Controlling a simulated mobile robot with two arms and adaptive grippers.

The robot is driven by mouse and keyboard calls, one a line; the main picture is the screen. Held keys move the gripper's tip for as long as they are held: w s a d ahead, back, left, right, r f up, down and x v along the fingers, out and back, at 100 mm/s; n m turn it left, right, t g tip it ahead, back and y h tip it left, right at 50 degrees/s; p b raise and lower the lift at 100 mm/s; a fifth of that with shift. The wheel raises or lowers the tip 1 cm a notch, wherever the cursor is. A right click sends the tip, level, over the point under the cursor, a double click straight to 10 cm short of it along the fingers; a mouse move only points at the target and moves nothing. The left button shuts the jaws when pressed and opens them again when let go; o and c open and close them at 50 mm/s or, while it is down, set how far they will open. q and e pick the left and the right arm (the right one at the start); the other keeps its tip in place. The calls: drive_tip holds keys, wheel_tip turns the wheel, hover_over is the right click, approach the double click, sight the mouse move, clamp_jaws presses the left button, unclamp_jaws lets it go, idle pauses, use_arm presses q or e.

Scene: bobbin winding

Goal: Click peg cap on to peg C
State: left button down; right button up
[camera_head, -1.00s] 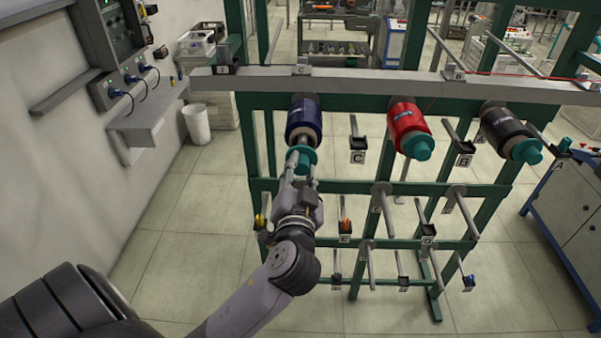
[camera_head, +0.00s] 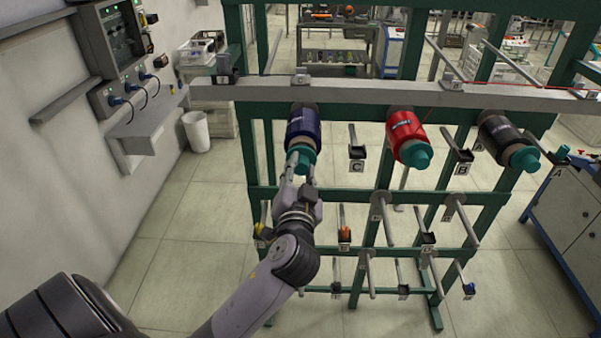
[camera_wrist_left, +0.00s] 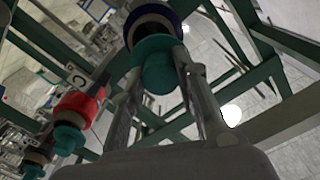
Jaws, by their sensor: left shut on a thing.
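A blue bobbin (camera_head: 303,127) sits on the left peg of the top row of the green rack; a C label plate (camera_head: 357,166) hangs to its right. The teal peg cap (camera_head: 302,156) is at the near end of this bobbin, in line with it. My left gripper (camera_head: 300,167) is shut on the cap from below. In the left wrist view, the cap (camera_wrist_left: 158,66) lies between the two fingers, close in front of the blue bobbin (camera_wrist_left: 152,14). The peg tip is hidden, so I cannot tell whether the cap is seated. My right gripper is not in view.
A red bobbin (camera_head: 405,130) and a black bobbin (camera_head: 503,132), both with teal caps, sit to the right. Several bare pegs and small holders fill the lower rack. A grey beam (camera_head: 400,93) runs above. A wall shelf (camera_head: 145,125) stands left; a blue-framed cabinet (camera_head: 570,205) stands right.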

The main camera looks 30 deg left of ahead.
use_arm(q)
drive_tip(key=shift+x, duration=1)
drive_tip(key=shift+w+a, duration=0.15)
drive_tip(key=shift+w, duration=0.2)
drive_tip(key=c, duration=1.2)
unclamp_jaws()
drive_tip(key=shift+s, duration=0.1)
drive_tip(key=v, duration=1.2)
